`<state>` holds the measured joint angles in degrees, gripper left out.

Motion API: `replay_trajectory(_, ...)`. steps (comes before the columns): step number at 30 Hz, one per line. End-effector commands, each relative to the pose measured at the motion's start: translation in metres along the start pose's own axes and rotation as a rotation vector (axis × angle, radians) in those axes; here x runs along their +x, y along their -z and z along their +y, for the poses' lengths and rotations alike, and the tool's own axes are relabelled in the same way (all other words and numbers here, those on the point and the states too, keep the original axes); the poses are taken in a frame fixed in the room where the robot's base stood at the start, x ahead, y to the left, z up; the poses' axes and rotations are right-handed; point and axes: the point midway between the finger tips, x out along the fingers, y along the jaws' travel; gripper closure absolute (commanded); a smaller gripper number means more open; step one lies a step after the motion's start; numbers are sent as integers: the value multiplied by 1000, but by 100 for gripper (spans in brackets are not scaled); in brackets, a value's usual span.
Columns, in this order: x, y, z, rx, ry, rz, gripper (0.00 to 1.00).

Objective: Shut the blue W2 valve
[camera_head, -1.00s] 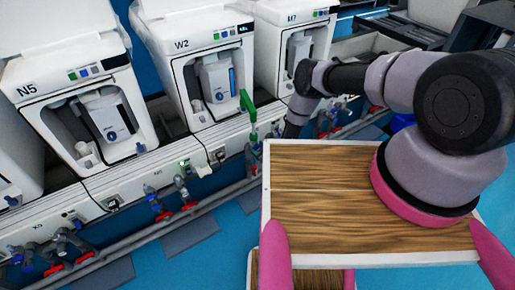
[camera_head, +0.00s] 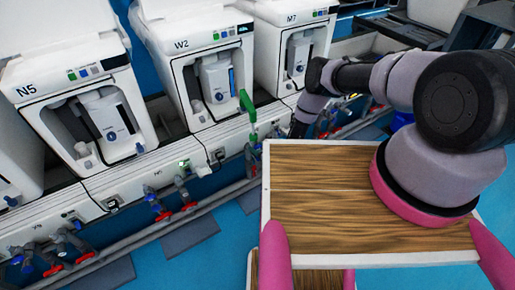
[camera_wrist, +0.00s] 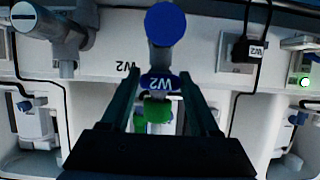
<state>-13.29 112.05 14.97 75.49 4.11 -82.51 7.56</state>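The blue W2 valve handle (camera_wrist: 160,83) is in the middle of the wrist view, its W2 label upside down. My gripper (camera_wrist: 160,80) has its two dark fingers spread apart, with the blue handle between their tips. I cannot tell whether either tip touches it. A round blue cap (camera_wrist: 165,24) on a grey pipe stands just above the handle in that view. A green part (camera_wrist: 158,112) shows behind and below it. In the head view my fingertips are not clear. A green part (camera_head: 247,106) stands in front of the W2 machine (camera_head: 200,60).
The N5 machine (camera_head: 90,90) and another machine (camera_head: 295,40) flank W2. Several red-handled valves (camera_head: 163,216) line the pipe below. A wooden-topped board (camera_head: 320,195) covers the lower right of the head view.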

Motion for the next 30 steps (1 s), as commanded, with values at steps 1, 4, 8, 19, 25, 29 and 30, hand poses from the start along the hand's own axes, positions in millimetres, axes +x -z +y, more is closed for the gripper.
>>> replay_trajectory(1, 0, 0, 0, 0, 0, 1, 16)
replay_trajectory(4, 0, 0, 0, 0, 0, 0, 12)
replay_trajectory(8, 0, 0, 0, -1, 0, 0, 12)
replay_trajectory(19, -36, -1, 1, 3, -3, -4, 12)
replay_trajectory(25, -77, -1, 1, 2, -2, -3, 12)
replay_trajectory(29, -96, -1, 1, 2, -1, -2, 12)
replay_trajectory(30, -100, -1, 1, 1, -2, -2, 12)
